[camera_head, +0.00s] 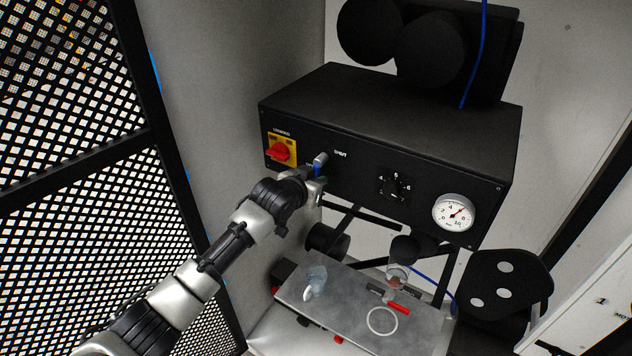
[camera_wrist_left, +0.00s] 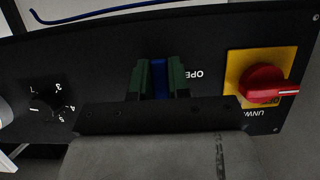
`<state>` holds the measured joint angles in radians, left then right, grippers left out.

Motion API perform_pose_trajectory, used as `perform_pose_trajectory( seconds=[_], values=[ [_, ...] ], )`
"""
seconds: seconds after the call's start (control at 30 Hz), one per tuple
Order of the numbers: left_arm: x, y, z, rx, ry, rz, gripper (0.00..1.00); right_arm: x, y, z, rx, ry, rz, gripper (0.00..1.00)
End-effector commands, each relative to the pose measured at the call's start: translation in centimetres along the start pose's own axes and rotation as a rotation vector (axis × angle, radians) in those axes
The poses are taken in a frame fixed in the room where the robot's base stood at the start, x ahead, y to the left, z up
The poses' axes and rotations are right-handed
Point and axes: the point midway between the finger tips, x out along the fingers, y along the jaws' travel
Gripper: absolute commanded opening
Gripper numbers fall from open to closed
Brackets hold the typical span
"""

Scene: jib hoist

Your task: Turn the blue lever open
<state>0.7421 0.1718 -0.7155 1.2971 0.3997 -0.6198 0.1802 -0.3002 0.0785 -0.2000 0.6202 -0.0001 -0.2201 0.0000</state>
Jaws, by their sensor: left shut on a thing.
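Letters of an "OPEN" label (camera_wrist_left: 196,74) show beside the fingers. The gripper hides much of the lever. My right gripper is not in view.
A red rotary switch on a yellow plate (camera_head: 281,150) sits left of the lever; a dial (camera_head: 394,186) and a gauge (camera_head: 454,212) sit right. Below is a grey metal tray (camera_head: 349,322) with small items. A mesh panel (camera_head: 75,170) stands at left.

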Motion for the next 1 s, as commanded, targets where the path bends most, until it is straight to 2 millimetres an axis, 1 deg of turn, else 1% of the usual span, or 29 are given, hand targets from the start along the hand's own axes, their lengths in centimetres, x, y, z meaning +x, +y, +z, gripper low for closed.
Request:
perform_pose_trajectory(
  seconds=[0.17,0.2,0.33,0.37,0.6,0.73,0.87,1.0],
  values=[
    [0.0,0.0,0.2,0.006,-0.003,-0.001,0.00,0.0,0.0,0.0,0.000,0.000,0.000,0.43],
    [0.0,0.0,0.2,0.006,-0.003,-0.001,0.21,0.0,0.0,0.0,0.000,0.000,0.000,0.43],
    [0.0,0.0,0.1,0.004,-0.002,-0.001,0.41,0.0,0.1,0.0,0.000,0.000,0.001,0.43],
    [0.0,0.0,0.1,0.004,-0.002,-0.001,0.43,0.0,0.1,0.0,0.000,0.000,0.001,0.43],
    [0.0,0.0,0.1,0.002,-0.001,0.000,0.43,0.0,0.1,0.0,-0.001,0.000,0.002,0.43],
    [-0.5,0.0,0.1,0.002,0.000,0.000,0.43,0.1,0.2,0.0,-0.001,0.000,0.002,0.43],
    [-2.0,-0.1,0.2,0.001,0.000,0.000,0.43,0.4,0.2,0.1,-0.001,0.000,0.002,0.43],
    [-4.3,-0.1,0.2,0.004,0.001,-0.001,0.43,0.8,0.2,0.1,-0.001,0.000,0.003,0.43]
  ],
)
